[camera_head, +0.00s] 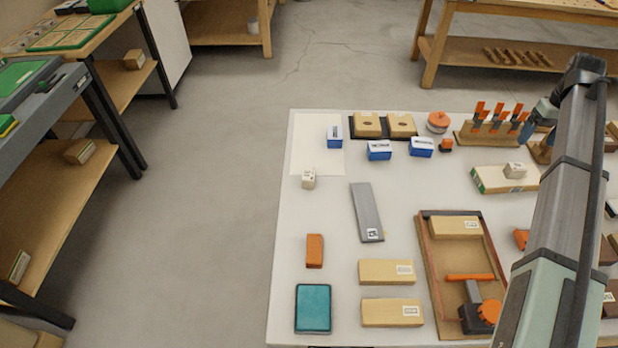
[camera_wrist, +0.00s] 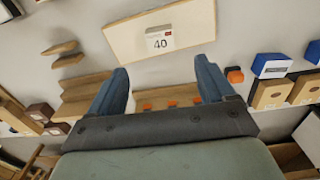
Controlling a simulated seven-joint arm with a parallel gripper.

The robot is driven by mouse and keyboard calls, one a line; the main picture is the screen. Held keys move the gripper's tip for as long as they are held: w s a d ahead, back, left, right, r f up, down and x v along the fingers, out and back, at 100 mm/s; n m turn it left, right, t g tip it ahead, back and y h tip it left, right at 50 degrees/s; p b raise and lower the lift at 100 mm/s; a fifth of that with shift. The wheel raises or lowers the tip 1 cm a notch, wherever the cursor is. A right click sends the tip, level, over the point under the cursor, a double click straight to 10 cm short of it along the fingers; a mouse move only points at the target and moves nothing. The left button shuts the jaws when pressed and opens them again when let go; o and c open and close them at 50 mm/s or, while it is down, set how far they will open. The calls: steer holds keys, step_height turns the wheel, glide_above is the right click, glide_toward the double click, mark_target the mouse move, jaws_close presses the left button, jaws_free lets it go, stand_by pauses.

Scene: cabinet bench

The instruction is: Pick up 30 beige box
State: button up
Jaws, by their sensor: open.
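A small beige box marked 40 (camera_wrist: 159,40) sits on a flat pale board (camera_wrist: 185,22) in the wrist view; both also show in the head view, the box (camera_head: 515,170) on the board (camera_head: 487,186) at the right. Another small beige box (camera_head: 309,178) stands on the left of the table in the head view; its number is too small to read. No box clearly reads 30. My gripper (camera_wrist: 160,66) is open and empty, its blue fingers pointing toward the board and the box marked 40. In the head view its blue end (camera_head: 528,136) is beside the orange-topped rack.
A rack with orange clamps (camera_head: 492,130) stands at the back right. Blue boxes (camera_head: 379,151) and tan blocks (camera_head: 367,124) are at the back. A wooden tray (camera_head: 431,290), teal box (camera_head: 313,308) and grey bar (camera_head: 366,210) lie nearer. The table's left middle is fairly clear.

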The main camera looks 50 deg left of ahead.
steer(key=shift+c, duration=1.3)
steer(key=s+a+n, duration=0.2)
steer(key=s+a, duration=0.3)
steer(key=a, duration=0.5)
steer(key=s+a+n, duration=0.1)
steer(key=s+a, duration=0.4)
steer(key=a, duration=0.4)
steer(key=s+a+n, duration=0.2)
steer(key=s+a, duration=0.4)
steer(key=a, duration=0.4)
steer(key=m, duration=0.6)
glide_above(309, 174)
step_height(309, 174, down, 2)
steer(key=shift+a+f, duration=0.1)
steer(key=shift+f, duration=6.85)
